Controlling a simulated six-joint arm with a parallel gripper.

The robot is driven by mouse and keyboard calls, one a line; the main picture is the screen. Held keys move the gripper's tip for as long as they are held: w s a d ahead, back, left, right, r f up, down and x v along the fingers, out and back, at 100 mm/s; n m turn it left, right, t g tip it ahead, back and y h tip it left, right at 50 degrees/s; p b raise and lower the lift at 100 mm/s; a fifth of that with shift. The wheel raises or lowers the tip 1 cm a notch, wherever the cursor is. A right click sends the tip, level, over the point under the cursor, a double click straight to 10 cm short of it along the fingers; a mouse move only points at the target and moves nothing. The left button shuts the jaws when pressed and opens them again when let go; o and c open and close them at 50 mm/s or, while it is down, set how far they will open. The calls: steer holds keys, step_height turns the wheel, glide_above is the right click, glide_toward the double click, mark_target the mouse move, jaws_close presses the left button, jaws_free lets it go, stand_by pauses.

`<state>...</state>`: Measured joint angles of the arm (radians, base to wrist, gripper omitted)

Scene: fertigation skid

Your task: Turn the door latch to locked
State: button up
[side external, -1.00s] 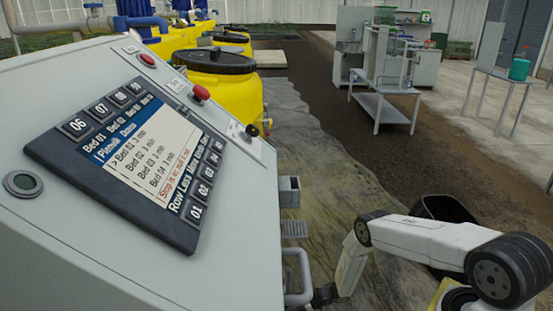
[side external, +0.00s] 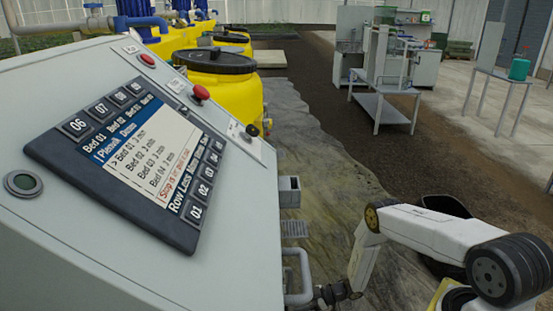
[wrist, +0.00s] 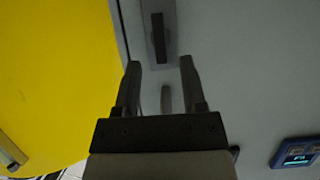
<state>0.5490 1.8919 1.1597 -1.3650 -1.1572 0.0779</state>
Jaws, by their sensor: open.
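In the wrist view, the latch is a dark upright bar (wrist: 158,38) on a grey backing plate on the pale cabinet door (wrist: 235,70). My gripper (wrist: 160,63) is open, its two fingers spread either side of the latch's line, with the tips near its lower end. I cannot tell whether they touch it. A small grey rounded piece (wrist: 166,98) shows between the fingers. In the side external view, my gripper (side external: 332,293) is low beside the control cabinet (side external: 245,240); the latch is hidden there.
A grey bar handle (side external: 305,275) sticks out from the cabinet side, close to my gripper. A yellow surface (wrist: 50,80) fills the left of the wrist view. A blue-framed display (wrist: 297,154) is at lower right. A yellow tank (side external: 225,100) stands behind the cabinet.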

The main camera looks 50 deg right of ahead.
steer(key=shift+v, duration=1.7)
steer(key=w+d+r+m+h, duration=0.2)
steer(key=w+d+r+h, duration=0.2)
steer(key=w+r, duration=0.5)
step_height(320, 180, up, 13)
steer(key=m+g+h, duration=0.2)
steer(key=h, duration=0.2)
steer(key=s+a+r+m+g, duration=0.2)
steer(key=s+a+r, duration=0.4)
steer(key=s+r, duration=0.2)
steer(key=s+a+r+m+g+h, duration=0.1)
steer(key=s+a+r+m+g, duration=0.1)
steer(key=s+a+r, duration=0.5)
steer(key=s+r+m, duration=0.1)
steer(key=s+r, duration=0.1)
steer(key=s, duration=0.3)
steer(key=shift+r+g, duration=0.15)
steer(key=shift+g, duration=0.25)
steer(key=shift+s, duration=0.1)
